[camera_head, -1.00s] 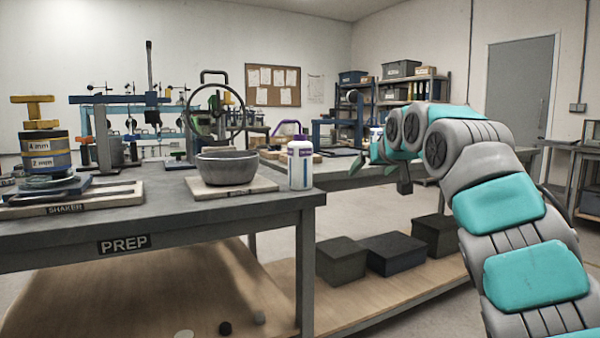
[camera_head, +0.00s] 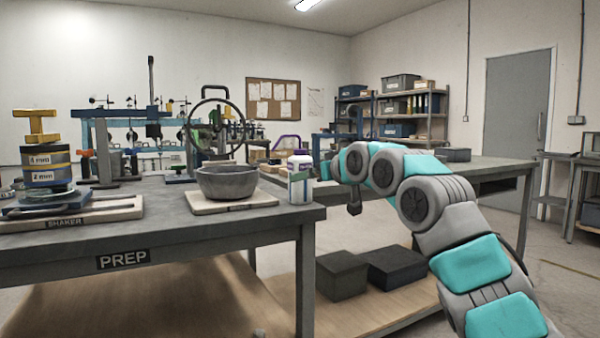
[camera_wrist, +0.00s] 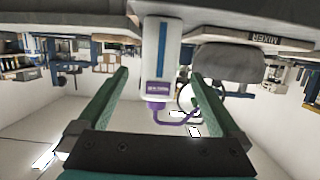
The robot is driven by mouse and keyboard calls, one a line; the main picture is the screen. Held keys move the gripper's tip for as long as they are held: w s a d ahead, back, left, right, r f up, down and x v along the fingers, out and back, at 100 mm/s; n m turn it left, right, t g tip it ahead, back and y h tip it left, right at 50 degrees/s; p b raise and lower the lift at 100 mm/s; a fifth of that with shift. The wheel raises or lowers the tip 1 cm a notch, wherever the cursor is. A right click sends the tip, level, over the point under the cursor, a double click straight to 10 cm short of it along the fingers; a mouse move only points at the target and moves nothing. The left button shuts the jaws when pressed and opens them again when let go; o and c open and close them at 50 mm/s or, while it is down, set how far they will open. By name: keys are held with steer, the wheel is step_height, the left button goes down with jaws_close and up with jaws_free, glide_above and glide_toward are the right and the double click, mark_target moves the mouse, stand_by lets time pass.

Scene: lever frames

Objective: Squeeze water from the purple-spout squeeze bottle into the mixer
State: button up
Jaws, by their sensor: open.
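The squeeze bottle (camera_head: 300,183), white with a purple label band, stands upright on the right end of the PREP bench. A purple curved spout (camera_head: 288,141) shows above it. The mixer bowl (camera_head: 228,183), grey, sits on its board just left of the bottle. My gripper (camera_wrist: 160,74) is open and empty, its green fingers on either side of the bottle's line. The bottle (camera_wrist: 160,60) appears upside down between them in the wrist view; I cannot tell how deep it is between them. The mixer (camera_wrist: 230,62) is beside it there.
The PREP bench (camera_head: 180,222) has a shaker (camera_head: 70,212) with stacked sieves at left. A wheeled press (camera_head: 213,125) stands behind the bowl. Another bench (camera_head: 480,170) lies behind my arm. Dark boxes (camera_head: 342,276) rest on the lower shelf.

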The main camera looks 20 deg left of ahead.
mark_target(306, 166)
steer(key=p+x, duration=0.2)
steer(key=x, duration=0.1)
steer(key=p+x, duration=0.3)
steer(key=shift+w+a+r, duration=0.1)
steer(key=shift+r, duration=0.1)
steer(key=shift+w+a+f+p, duration=0.35)
steer(key=shift+w+a+p, duration=0.1)
steer(key=shift+p, duration=0.1)
steer(key=shift+c, duration=0.2)
steer(key=c, duration=0.9)
steer(key=shift+r+p, duration=1.05)
steer(key=shift+r, duration=0.5)
steer(key=shift+c, duration=0.2)
steer(key=shift+s+d, duration=0.1)
